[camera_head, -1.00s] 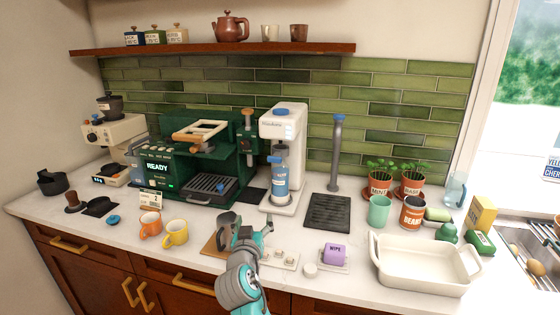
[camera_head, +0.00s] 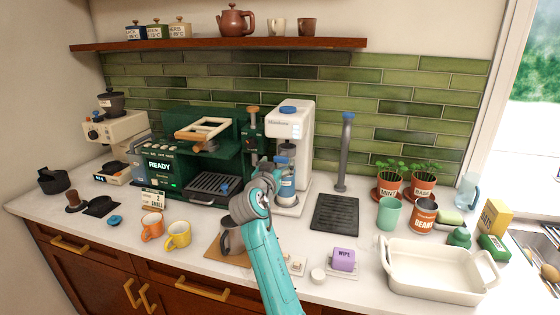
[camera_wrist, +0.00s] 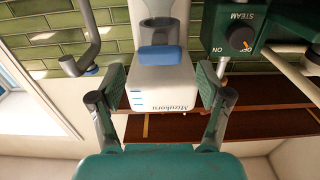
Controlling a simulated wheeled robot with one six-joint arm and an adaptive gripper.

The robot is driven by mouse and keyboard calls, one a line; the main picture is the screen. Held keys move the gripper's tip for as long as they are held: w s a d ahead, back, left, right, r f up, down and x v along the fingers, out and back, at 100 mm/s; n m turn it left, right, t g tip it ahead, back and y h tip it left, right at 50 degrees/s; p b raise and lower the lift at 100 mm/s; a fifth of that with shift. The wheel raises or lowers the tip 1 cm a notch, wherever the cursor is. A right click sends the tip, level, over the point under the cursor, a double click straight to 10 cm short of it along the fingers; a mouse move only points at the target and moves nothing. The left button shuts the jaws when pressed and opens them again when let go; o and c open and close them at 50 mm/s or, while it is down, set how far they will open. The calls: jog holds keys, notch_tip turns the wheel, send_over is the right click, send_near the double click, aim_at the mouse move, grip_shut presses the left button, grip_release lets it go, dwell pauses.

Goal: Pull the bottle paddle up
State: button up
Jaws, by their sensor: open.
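The white sparkling-water machine (camera_head: 300,150) stands on the counter. A small blue paddle (camera_head: 287,146) shows just under the machine's head. In the wrist view, which is upside down, the blue paddle (camera_wrist: 160,58) sits between the white head and a grey collar. My gripper (camera_head: 267,171) is in front of the machine, near the bottle. In the wrist view my gripper (camera_wrist: 161,86) is open, its two fingers on either side of the white head, with nothing held.
The green coffee machine (camera_head: 180,160) stands close on the left; its steam knob (camera_wrist: 241,39) shows in the wrist view. A grey tap (camera_head: 344,150) rises right of the bottle. A grey pitcher (camera_head: 232,238) stands below my arm. A white dish (camera_head: 430,277) lies at right.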

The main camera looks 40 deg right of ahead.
aim_at(280, 159)
jog(key=shift+x, duration=1.55)
